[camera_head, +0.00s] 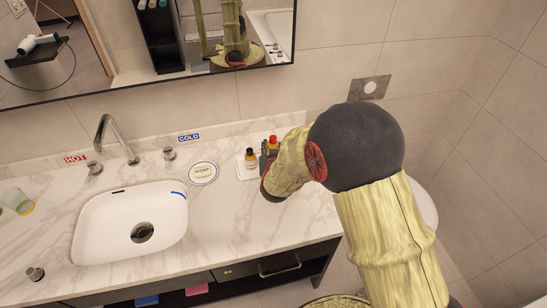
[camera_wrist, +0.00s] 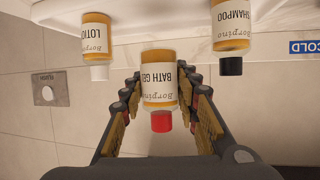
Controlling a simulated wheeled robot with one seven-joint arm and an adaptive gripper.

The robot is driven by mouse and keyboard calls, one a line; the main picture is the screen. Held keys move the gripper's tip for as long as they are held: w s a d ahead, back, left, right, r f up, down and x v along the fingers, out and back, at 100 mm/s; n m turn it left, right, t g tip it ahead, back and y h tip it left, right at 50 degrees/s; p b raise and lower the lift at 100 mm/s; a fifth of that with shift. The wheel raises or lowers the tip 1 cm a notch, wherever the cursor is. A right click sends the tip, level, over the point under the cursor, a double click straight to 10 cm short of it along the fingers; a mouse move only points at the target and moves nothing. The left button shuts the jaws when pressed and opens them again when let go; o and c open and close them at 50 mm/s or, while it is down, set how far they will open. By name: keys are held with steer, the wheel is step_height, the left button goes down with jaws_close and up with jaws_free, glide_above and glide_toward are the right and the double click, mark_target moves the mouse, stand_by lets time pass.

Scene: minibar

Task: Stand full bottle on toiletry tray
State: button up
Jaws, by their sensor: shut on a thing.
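My gripper (camera_wrist: 160,74) is shut on an amber bottle with a white "BATH GEL" label and red cap (camera_wrist: 160,88). The wrist view is upside down, so the cap points down there and the bottle is about upright. Its red cap (camera_head: 273,140) shows in the head view beside my dark fingers (camera_head: 264,158). I cannot tell whether the held bottle's base touches the tray.
A shampoo bottle with black cap (camera_head: 250,158) stands on the tray, also in the wrist view (camera_wrist: 231,28). A lotion bottle with white cap (camera_wrist: 96,42) stands on the other side. A round soap dish (camera_head: 203,173) and sink (camera_head: 130,222) lie left; the wall is behind.

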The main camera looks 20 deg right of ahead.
steer(key=shift+w+d+f+b, duration=0.15)
steer(key=shift+w+f+b, duration=0.05)
steer(key=shift+w+f, duration=0.4)
steer(key=shift+w+d+f+b, duration=0.15)
steer(key=shift+w+f, duration=0.3)
steer(key=shift+f, duration=0.15)
steer(key=shift+w+d+f+b, duration=0.15)
steer(key=shift+f+b, duration=0.6)
steer(key=shift+f, duration=1)
steer(key=shift+f, duration=0.2)
steer(key=o, duration=1.2)
steer(key=shift+r, duration=0.15)
